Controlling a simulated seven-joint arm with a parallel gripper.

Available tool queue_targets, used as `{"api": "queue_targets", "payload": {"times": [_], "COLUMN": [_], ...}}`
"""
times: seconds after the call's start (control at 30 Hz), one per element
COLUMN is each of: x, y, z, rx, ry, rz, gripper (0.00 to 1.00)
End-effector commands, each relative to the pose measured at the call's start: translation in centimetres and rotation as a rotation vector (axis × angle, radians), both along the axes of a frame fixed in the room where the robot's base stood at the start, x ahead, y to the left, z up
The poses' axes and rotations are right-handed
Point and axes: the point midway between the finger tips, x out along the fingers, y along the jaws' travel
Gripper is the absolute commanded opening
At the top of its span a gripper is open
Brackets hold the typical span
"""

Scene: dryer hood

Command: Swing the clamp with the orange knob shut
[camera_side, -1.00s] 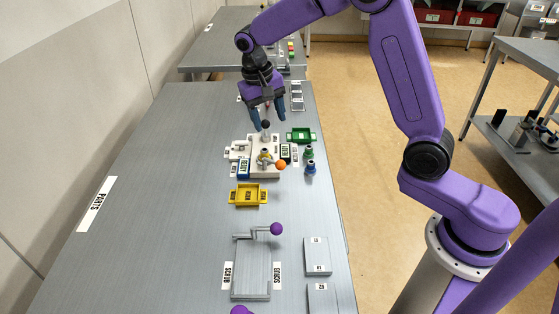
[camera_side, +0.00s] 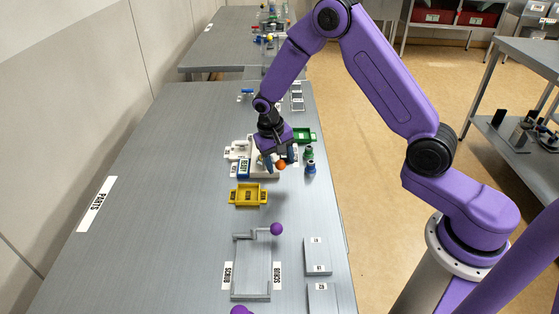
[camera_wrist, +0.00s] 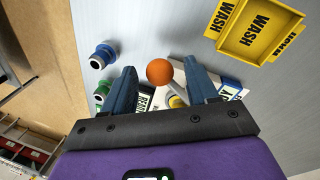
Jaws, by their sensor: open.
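The orange knob (camera_side: 281,164) is on the clamp at the white fixture (camera_side: 262,175). In the wrist view the orange knob (camera_wrist: 159,71) sits between the tips of my open fingers, with a gap on each side, at the end of a pale metal lever (camera_wrist: 177,99). My gripper (camera_side: 280,165) points down over the fixture, and its blue fingers also show in the wrist view (camera_wrist: 163,83). I cannot tell whether the knob is fully level with the fingertips. My gripper hides most of the clamp and part of the fixture.
A yellow WASH tray (camera_side: 249,195) lies in front of the fixture and a green tray (camera_side: 303,135) behind it. Blue and green bottle-like pieces (camera_side: 310,166) stand to the right. A purple-knobbed SCRUB plate (camera_side: 252,268) is nearer.

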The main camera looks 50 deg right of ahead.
Motion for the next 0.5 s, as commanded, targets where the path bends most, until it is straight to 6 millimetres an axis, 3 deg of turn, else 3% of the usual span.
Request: {"api": "queue_targets", "payload": {"times": [0.3, 0.47, 0.5], "x": [-0.03, -0.03, -0.03], "y": [-0.07, -0.07, -0.07], "z": [-0.24, -0.22, -0.22], "rx": [0.0, 0.0, 0.0], "ry": [0.0, 0.001, 0.001], "rz": [0.0, -0.001, -0.001], "gripper": [0.58, 0.06, 0.0]}}
